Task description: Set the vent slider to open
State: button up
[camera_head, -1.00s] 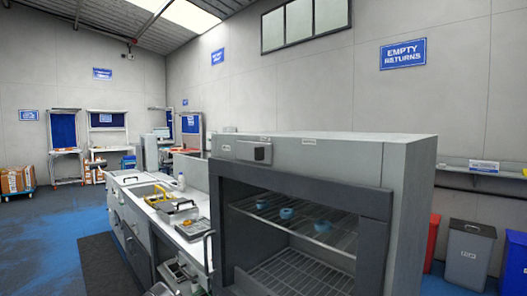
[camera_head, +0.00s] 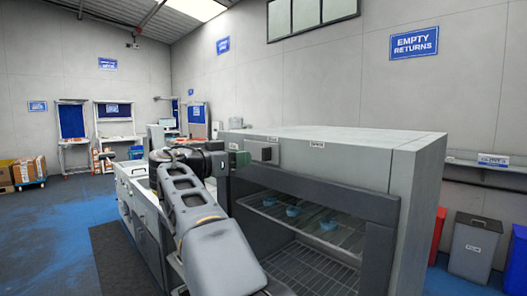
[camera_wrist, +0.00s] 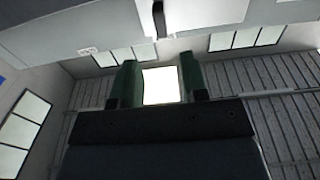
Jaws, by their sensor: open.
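A grey box-shaped cabinet (camera_head: 415,190) with an open front stands at the right in the head view. A small raised block (camera_head: 262,152), which looks like the vent slider, sits on its upper front panel. In the wrist view a dark upright piece (camera_wrist: 158,18), probably part of the slider, shows at the top edge against the pale panel. I cannot tell the slider's setting.
Inside the cabinet, several blue items (camera_head: 293,211) sit on a wire rack (camera_head: 345,236). My arm covers much of the bench (camera_head: 130,172) on the left. Bins (camera_head: 475,245) stand at the right. Blue floor (camera_head: 50,235) is open at the left.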

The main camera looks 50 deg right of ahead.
aim_at(263, 154)
jog(key=d+p, duration=0.1)
jog(key=d, duration=0.5)
jog(key=d+p, duration=0.1)
jog(key=d, duration=0.2)
jog(key=shift+s+d+p, duration=0.15)
jog(key=shift+s+p, duration=0.15)
jog(key=shift+p, duration=0.05)
grip_shut()
